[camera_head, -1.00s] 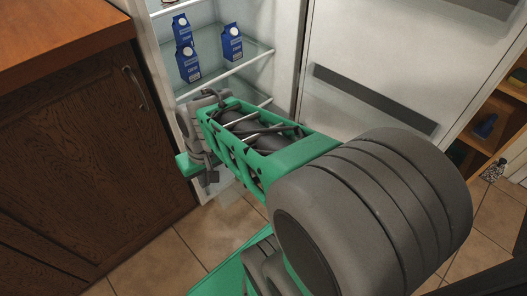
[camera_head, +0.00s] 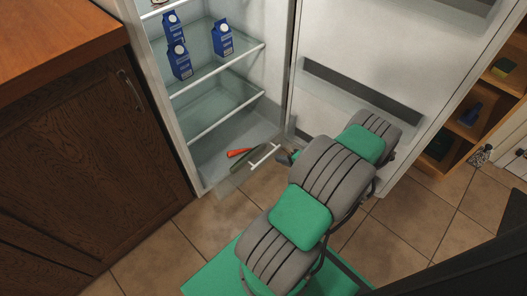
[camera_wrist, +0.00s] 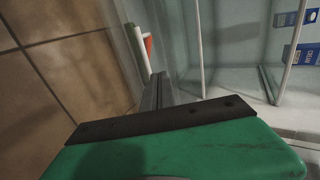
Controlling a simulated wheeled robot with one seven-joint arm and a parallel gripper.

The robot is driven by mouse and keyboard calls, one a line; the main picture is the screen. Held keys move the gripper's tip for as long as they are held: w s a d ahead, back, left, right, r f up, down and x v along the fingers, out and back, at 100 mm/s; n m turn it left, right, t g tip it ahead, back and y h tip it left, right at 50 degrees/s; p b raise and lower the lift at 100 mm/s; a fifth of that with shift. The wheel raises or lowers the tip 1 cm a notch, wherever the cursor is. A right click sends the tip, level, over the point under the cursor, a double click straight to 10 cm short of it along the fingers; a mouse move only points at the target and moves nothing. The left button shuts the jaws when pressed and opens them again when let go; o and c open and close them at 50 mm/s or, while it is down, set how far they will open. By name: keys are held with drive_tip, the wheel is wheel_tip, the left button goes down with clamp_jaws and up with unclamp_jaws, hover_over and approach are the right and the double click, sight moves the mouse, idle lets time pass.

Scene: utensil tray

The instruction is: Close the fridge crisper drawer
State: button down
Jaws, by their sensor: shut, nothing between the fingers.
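The crisper drawer (camera_head: 232,187) is a clear bin at the bottom of the fridge, standing partly out past the front edge. My gripper (camera_head: 286,156) is just right of the handle, low between the drawer and the open door; contact cannot be told. In the wrist view my shut, empty fingers (camera_wrist: 159,92) point toward the drawer area, where the red-orange carrot (camera_wrist: 148,43) shows beside a pale bar.
The fridge door (camera_head: 385,60) stands open on the right, close to my arm. Blue cartons (camera_head: 222,38) stand on a glass shelf above the drawer. A wooden cabinet (camera_head: 90,140) bounds the left. Tiled floor (camera_head: 190,235) is clear in front.

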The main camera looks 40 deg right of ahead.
sight(258, 149)
drive_tip(key=b+x, duration=0.1)
drive_tip(key=x, duration=0.2)
drive_tip(key=r+b+x, duration=0.1)
drive_tip(key=x, duration=0.2)
drive_tip(key=b+x, duration=0.1)
drive_tip(key=x, duration=0.2)
drive_tip(key=shift+w+a, duration=0.1)
drive_tip(key=shift+w, duration=0.55)
drive_tip(key=shift+w+r, duration=0.15)
drive_tip(key=shift+w, duration=0.15)
drive_tip(key=shift+w, duration=0.1)
